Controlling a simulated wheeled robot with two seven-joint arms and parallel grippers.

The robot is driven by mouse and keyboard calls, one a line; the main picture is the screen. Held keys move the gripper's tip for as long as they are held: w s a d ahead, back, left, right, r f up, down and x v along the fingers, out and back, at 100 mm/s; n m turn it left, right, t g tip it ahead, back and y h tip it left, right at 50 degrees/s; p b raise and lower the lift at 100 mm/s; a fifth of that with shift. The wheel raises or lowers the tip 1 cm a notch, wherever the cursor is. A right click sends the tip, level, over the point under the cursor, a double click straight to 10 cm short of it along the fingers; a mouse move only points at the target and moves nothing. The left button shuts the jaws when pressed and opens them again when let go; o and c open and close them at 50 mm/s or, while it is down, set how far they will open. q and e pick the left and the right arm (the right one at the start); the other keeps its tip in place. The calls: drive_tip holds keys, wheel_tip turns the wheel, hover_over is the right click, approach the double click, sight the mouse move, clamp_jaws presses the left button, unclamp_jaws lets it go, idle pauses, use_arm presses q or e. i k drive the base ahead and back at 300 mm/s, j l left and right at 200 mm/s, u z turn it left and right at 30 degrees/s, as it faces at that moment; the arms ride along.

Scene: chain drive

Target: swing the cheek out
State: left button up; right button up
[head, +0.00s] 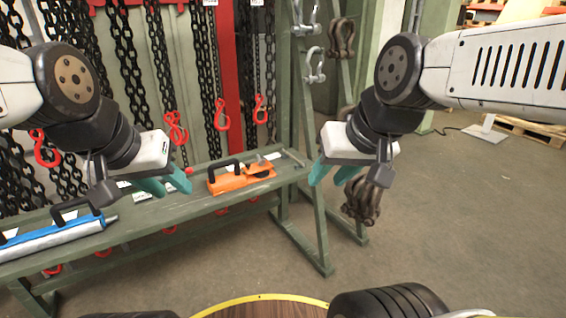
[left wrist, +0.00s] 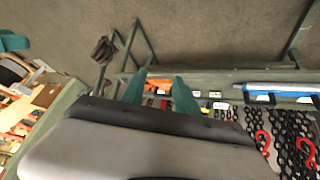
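An orange device with a black handle (head: 240,178) lies on the green bench; I cannot tell whether any part of it is the cheek. My left gripper (head: 176,191) is in front of the bench, left of the orange device, with its teal fingers apart and nothing between them. In the left wrist view the fingers (left wrist: 159,76) are spread, and part of the orange device (left wrist: 160,85) shows beyond them. My right gripper (head: 325,183) is in the air right of the orange device, its teal fingers apart and empty.
The green bench (head: 150,218) also carries a blue and silver tool (head: 50,232) at left. Black chains with red hooks (head: 222,115) hang behind it. Dark shackles hang on the green frame (head: 312,225), some just behind my right gripper.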

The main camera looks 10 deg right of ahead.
sight(249, 169)
drive_tip(key=i+z, duration=0.3)
drive_tip(key=i, duration=0.8)
